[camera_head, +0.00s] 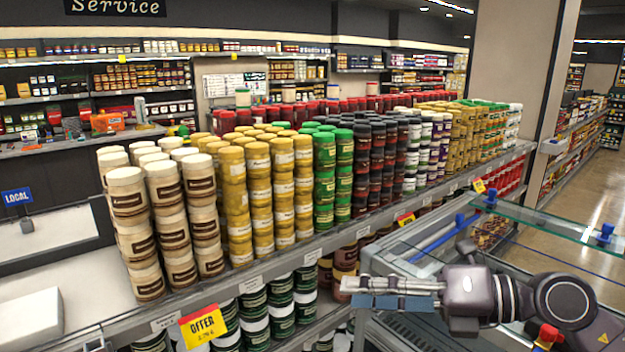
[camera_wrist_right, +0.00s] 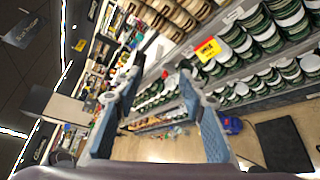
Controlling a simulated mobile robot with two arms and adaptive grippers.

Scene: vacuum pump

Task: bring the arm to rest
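My right arm comes in from the lower right in the head view. Its gripper (camera_head: 352,292) points left, in front of the shelf of jars. In the right wrist view the two blue-padded fingers of the right gripper (camera_wrist_right: 160,78) stand apart with nothing between them, so it is open and empty. It appears clear of the jars. My left gripper is in neither view.
A long shelf (camera_head: 262,262) carries stacked cream jars (camera_head: 130,215), yellow jars (camera_head: 235,190) and green jars (camera_head: 333,165). A yellow and red offer sign (camera_head: 203,326) hangs on its edge. A glass-topped case (camera_head: 535,240) stands at right. Aisle floor (camera_head: 590,195) is clear.

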